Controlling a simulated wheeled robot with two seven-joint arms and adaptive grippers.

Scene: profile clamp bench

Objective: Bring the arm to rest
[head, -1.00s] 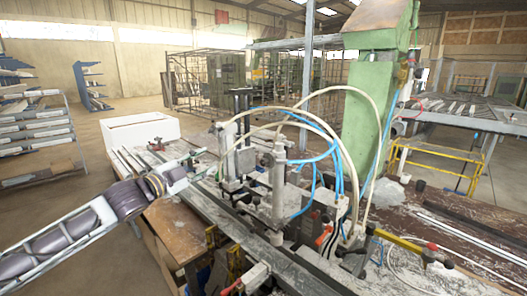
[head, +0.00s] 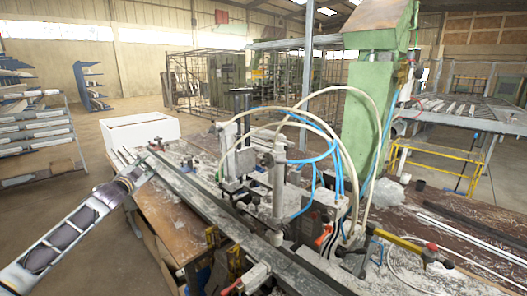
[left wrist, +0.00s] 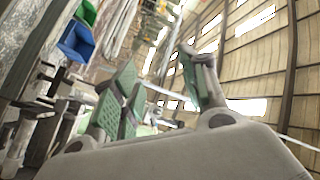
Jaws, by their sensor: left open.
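My left arm (head: 70,235) comes in from the lower left of the head view. My left gripper (head: 145,171) is over the left edge of the clamp bench, well to the left of the clamp. In the left wrist view its two fingers with green pads (left wrist: 160,88) stand apart, and I see nothing held between them. The clamp (head: 278,190), with an upright grey cylinder and blue and cream hoses, stands in the middle of the bench (head: 172,218). My right gripper is not in view.
A long metal rail (head: 205,205) runs along the bench in front of the clamp. A green machine column (head: 365,130) stands behind it. A white box (head: 140,131) is beyond the bench's far left end. A rack of profiles (head: 38,140) stands at the left. Open floor lies between rack and bench.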

